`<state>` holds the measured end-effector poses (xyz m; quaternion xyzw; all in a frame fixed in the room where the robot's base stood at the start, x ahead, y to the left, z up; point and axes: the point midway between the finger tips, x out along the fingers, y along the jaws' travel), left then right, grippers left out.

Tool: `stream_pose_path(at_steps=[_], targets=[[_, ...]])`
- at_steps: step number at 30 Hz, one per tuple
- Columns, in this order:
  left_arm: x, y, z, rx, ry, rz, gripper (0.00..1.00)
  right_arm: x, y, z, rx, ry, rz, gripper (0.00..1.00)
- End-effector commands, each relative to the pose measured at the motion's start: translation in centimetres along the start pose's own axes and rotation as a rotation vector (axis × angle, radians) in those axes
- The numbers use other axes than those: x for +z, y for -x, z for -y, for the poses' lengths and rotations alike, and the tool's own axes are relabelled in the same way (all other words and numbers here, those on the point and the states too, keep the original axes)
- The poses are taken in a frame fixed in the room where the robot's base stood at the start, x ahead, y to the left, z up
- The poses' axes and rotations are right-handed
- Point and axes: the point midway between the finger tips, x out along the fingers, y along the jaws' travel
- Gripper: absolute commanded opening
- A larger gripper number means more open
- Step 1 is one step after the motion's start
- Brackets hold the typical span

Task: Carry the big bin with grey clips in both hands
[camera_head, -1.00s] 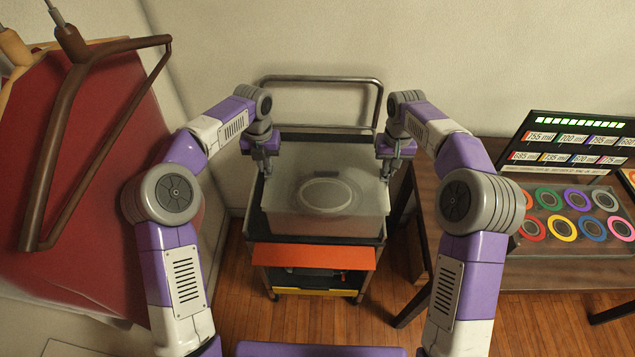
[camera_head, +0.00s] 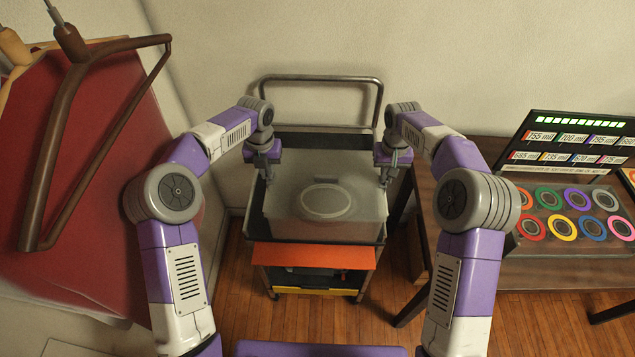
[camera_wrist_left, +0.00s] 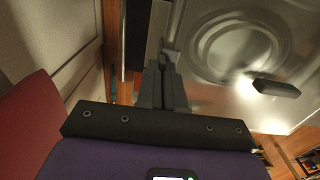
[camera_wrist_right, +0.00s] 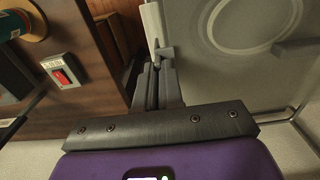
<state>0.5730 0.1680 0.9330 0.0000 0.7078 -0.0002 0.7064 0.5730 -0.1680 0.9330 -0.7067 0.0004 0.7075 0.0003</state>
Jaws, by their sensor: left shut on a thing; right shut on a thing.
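The big bin (camera_head: 325,222) is a pale grey, see-through box with a lid that bears an oval ring. In the head view it is over the black top tray of a cart, between my two grippers; I cannot tell whether its base touches the tray. My left gripper (camera_head: 264,170) is shut on its left side and my right gripper (camera_head: 387,173) on its right side. A dark clip (camera_wrist_left: 275,87) shows on the lid in the left wrist view, and a grey one (camera_wrist_right: 296,46) in the right wrist view. The gripped spots are partly hidden by the fingers.
The cart (camera_head: 314,255) has an orange front panel and a metal handle (camera_head: 322,79) near the wall. A brown table (camera_head: 545,262) with coloured rings and a display stands close on the right. A red garment (camera_head: 85,190) on a hanger is on the left.

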Motion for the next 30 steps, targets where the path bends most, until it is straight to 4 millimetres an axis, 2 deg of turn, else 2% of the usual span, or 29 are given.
stream_pose_path(at_steps=[5, 6, 10, 25, 30], targets=[[0.1, -0.5, 0.0, 0.000, 0.001, 0.005, 0.00, -0.1, -0.5, 0.0, 0.000, -0.001, -0.006, 0.00], [0.0, -0.7, -0.1, 0.001, 0.001, 0.000, 0.13, 0.0, -0.7, -0.1, 0.001, -0.001, 0.000, 0.13], [0.0, -0.7, -0.1, 0.001, 0.001, 0.000, 0.32, 0.0, -0.7, 0.0, 0.001, 0.000, 0.000, 0.32], [0.0, -0.5, 0.0, 0.000, 0.000, 0.001, 0.32, 0.0, -0.7, 0.0, 0.000, 0.000, 0.000, 0.32], [0.1, 1.4, 0.0, 0.001, 0.000, 0.005, 0.32, 0.0, -0.7, 0.0, 0.000, 0.000, 0.000, 0.32]])
